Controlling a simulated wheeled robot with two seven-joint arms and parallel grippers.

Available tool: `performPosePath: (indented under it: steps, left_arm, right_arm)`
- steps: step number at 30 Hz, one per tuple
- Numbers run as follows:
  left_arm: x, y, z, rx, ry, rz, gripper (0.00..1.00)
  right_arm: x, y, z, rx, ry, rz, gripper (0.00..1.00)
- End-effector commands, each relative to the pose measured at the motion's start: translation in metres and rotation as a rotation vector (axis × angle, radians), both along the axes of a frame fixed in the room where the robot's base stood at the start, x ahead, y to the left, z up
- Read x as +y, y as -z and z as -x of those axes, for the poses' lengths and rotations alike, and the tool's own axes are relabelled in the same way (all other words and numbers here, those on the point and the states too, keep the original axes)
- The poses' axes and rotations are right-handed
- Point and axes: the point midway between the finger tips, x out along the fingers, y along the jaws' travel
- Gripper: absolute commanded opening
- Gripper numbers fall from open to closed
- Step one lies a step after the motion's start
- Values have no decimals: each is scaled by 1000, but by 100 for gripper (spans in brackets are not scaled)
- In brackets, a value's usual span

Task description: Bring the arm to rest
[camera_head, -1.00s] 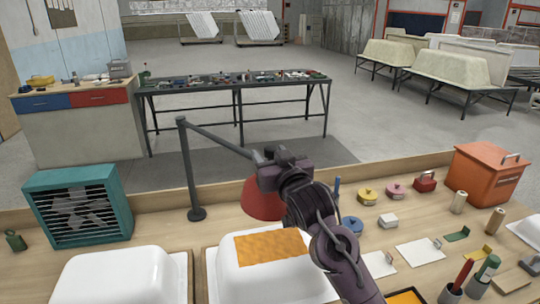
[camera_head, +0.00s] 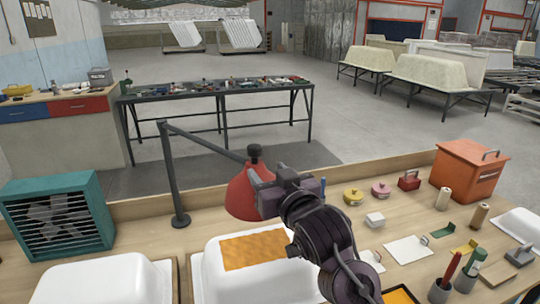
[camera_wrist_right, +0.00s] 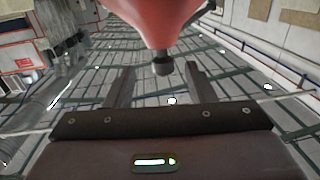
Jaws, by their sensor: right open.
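My right arm reaches up from the bottom of the head view. Its gripper (camera_head: 264,189) is raised above the bench, overlapping the red lamp shade (camera_head: 240,197) in the picture. In the right wrist view the two fingers (camera_wrist_right: 160,88) stand apart with nothing held between them. The lamp shade (camera_wrist_right: 165,18) hangs at the top there, and its dark knob shows between the fingers. I cannot tell whether the gripper touches the lamp. My left gripper is not in view.
The lamp's dark post (camera_head: 172,180) stands on the wooden bench (camera_head: 140,222). White tub shells (camera_head: 105,280) lie along the front, one with an orange patch (camera_head: 255,250). A teal fan box (camera_head: 55,218) is at left, an orange box (camera_head: 468,172) at right, with small items nearby.

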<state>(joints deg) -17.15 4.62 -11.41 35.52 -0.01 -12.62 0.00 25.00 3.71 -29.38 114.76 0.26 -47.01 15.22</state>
Motion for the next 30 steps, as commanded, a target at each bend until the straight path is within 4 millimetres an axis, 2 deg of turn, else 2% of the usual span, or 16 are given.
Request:
performPosePath:
  steps: [4,7,9,12,15,21,30]
  left_arm:
    - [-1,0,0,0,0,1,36]
    - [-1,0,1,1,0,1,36]
    - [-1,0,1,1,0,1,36]
    - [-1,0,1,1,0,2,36]
    - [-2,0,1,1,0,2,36]
    - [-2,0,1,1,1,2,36]
    - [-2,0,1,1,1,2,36]
  right_arm:
    - [-32,62,13,162,57,35,50]
    - [-65,122,37,330,111,80,50]
    - [-90,163,62,457,146,121,50]
    - [-122,212,102,626,186,181,50]
    - [-146,245,139,759,211,231,50]
    - [-179,284,199,952,237,309,50]
    - [-215,313,280,1186,255,409,50]
